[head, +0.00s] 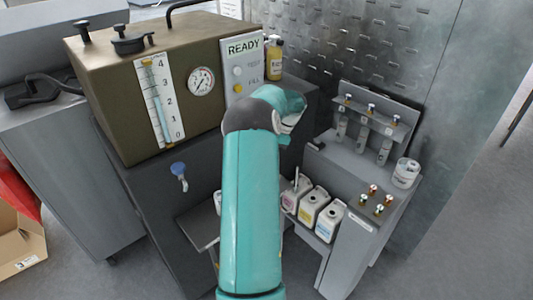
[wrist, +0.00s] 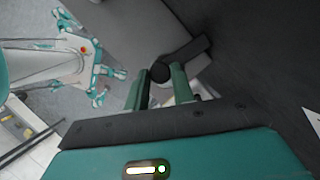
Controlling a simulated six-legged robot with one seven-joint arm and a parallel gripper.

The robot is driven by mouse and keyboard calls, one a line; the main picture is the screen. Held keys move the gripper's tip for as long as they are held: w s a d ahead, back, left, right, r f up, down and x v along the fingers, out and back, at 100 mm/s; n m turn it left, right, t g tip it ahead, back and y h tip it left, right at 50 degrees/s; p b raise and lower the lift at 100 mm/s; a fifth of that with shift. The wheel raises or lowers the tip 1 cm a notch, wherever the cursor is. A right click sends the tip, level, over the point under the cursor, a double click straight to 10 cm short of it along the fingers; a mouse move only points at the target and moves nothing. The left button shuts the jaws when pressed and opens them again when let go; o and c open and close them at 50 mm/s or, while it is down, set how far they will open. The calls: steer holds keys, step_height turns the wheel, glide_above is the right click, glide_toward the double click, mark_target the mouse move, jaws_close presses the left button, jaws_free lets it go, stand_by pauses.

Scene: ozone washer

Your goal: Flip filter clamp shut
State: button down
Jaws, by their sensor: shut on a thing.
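In the wrist view, my gripper (wrist: 161,82) has its two green fingers around a dark round knob (wrist: 160,72). A dark flat bar (wrist: 190,50) runs from the knob to the upper right; the two look like the lever of the filter clamp. The gripper is shut on this knob. In the head view my teal arm reaches up the middle and bends at its top, beside the washer's panel. The arm hides the gripper and the clamp there.
The brown washer tank (head: 110,95) with a gauge (head: 201,81) and READY panel (head: 243,85) stands left. A yellow bottle (head: 274,60) stands behind the panel.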

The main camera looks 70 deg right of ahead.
steer(key=shift+s+d+n+y, duration=0.3)
steer(key=shift+d+n, duration=0.2)
steer(key=shift+n, duration=0.5)
steer(key=c, duration=1.2)
jaws_free()
steer(key=shift+o, duration=0.2)
steer(key=v, duration=1.3)
steer(key=shift+d+r, duration=0.25)
steer(key=shift+r, duration=0.15)
steer(key=shift+w, duration=0.1)
